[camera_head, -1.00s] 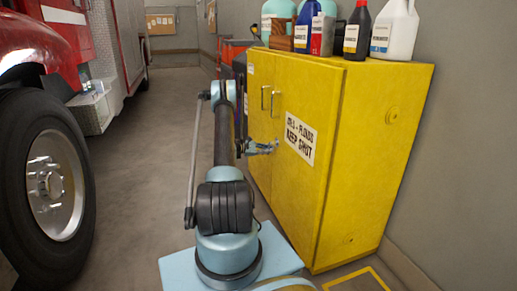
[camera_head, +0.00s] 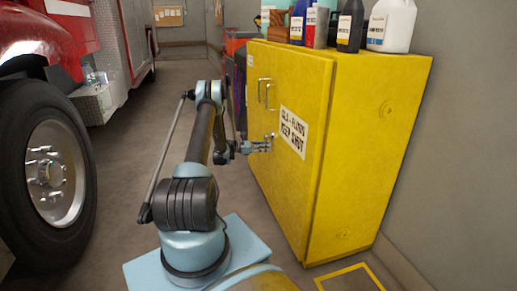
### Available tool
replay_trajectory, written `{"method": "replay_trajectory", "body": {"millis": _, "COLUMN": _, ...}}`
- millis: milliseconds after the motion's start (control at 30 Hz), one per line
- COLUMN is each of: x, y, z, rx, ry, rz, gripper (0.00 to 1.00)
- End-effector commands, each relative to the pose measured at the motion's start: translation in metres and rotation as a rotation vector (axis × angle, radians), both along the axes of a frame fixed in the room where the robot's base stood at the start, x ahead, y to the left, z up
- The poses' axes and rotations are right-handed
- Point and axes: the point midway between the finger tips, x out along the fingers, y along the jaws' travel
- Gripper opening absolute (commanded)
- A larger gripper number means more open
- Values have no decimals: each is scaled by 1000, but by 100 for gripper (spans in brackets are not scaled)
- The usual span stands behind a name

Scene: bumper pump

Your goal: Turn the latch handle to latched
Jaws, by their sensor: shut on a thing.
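A yellow cabinet (camera_head: 375,150) stands to the right of my arm. My gripper (camera_head: 268,145) is at the cabinet front, below the pull handles and left of the sign. It is shut on the latch handle (camera_head: 272,136), a small metal piece mostly hidden by the fingers. The handle's exact angle is too small to tell. The cabinet doors look closed.
Several bottles and jugs, among them a white jug (camera_head: 391,24), stand on the cabinet top. A red truck with a large tyre (camera_head: 48,180) stands at the left. Grey floor (camera_head: 125,150) is clear between truck and arm. A wall is close behind the cabinet.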

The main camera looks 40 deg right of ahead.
Motion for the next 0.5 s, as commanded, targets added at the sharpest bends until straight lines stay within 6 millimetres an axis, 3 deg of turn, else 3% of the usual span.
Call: {"method": "replay_trajectory", "body": {"millis": 500, "x": -7, "y": -10, "z": 1, "rx": 4, "ry": 19, "rz": -8, "gripper": 0}}
